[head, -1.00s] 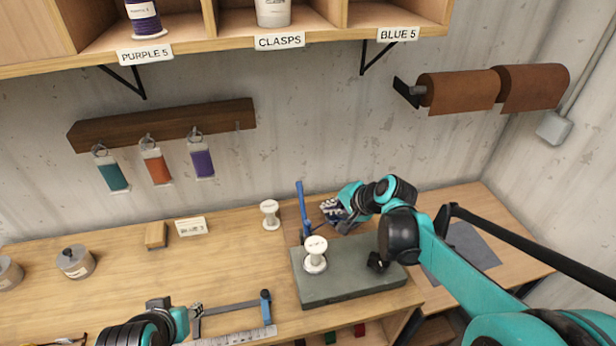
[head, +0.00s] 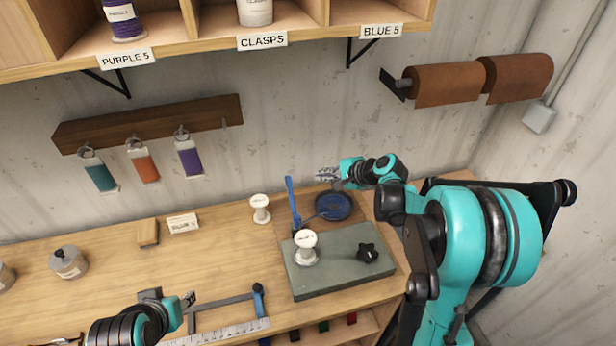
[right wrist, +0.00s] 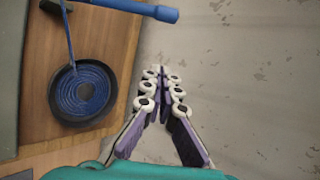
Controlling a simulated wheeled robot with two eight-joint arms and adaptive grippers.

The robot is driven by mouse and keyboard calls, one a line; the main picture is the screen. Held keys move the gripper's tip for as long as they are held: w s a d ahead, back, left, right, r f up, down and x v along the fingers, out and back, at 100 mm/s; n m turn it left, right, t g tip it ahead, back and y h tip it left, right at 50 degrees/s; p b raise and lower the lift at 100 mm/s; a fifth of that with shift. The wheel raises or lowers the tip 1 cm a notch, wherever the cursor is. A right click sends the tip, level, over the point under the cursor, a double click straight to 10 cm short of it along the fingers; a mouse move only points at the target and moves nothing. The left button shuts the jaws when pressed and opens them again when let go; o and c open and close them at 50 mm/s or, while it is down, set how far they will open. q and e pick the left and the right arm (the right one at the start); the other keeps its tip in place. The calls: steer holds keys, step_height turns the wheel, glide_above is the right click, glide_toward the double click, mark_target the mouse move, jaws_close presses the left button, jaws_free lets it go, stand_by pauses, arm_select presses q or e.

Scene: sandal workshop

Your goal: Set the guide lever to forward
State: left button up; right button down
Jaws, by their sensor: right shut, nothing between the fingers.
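A blue lever (head: 291,199) stands nearly upright behind the grey-green block (head: 325,283), leaning slightly left at its top. I take it for the guide lever; no forward mark is legible. A blue bar (right wrist: 130,9), probably this lever, crosses the top of the right wrist view. My right gripper (head: 327,174) is shut and empty, to the right of the lever's top and apart from it. Its fingers (right wrist: 160,75) are together in the right wrist view, over bare wall. My left gripper (head: 188,300) is low at the left; its opening is unclear.
A dark dish with coiled blue cord (head: 333,206) sits beside the lever. A white spool (head: 306,247) and a black knob (head: 367,252) are on the block. Another white spool (head: 260,208) stands left. A blue-ended metal frame (head: 258,300) lies in front.

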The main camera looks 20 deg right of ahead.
steer(key=w+a+f+b, duration=0.1)
steer(key=w+a+f, duration=0.2)
steer(key=a, duration=0.4)
steer(key=shift+w+f+b, duration=0.3)
steer(key=shift+w+b, duration=0.1)
steer(key=shift+w, duration=0.3)
steer(key=shift+s, duration=0.15)
